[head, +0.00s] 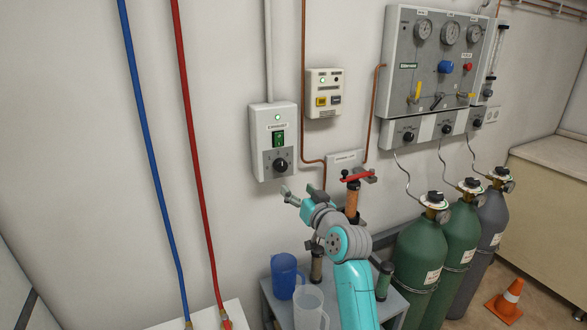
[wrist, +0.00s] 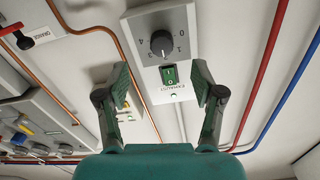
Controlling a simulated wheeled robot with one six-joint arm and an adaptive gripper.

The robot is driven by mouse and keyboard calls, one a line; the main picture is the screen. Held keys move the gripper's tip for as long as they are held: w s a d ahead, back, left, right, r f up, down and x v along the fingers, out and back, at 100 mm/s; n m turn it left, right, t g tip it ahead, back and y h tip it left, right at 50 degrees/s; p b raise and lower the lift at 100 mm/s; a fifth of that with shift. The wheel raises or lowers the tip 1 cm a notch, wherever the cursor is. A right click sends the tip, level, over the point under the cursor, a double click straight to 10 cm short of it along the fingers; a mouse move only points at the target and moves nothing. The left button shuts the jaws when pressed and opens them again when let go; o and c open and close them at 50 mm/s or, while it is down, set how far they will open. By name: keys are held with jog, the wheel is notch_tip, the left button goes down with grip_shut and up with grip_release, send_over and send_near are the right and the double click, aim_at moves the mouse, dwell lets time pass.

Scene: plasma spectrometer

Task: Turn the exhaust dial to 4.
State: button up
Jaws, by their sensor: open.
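The exhaust dial (wrist: 161,43) is a round black knob on a grey panel with numbers around it. It also shows in the head view (head: 280,165), at the bottom of the white exhaust box (head: 261,142). The wrist view shows the box upside down, with the 4 left of the knob and the 0 to the right. The knob's exact setting is too small to read surely. My gripper (wrist: 161,70) is open and empty, its fingers spread either side of the box in the picture. In the head view my gripper (head: 288,196) is below the box, apart from the dial.
A green rocker switch (wrist: 170,75) is beside the dial on the same box. A pipe with a red-handled valve (head: 356,176) stands right of my gripper. A blue jug (head: 285,276) and a clear jug (head: 309,308) are on the cart below. Gas cylinders (head: 419,245) stand at right.

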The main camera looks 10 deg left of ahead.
aim_at(282, 168)
jog(key=x, duration=0.4)
jog(key=r+x, duration=0.1)
jog(key=x, duration=0.6)
jog(key=shift+w+a+r, duration=0.15)
jog(key=shift+w+r, duration=0.1)
jog(key=shift+r, duration=0.15)
jog(key=c, duration=1.1)
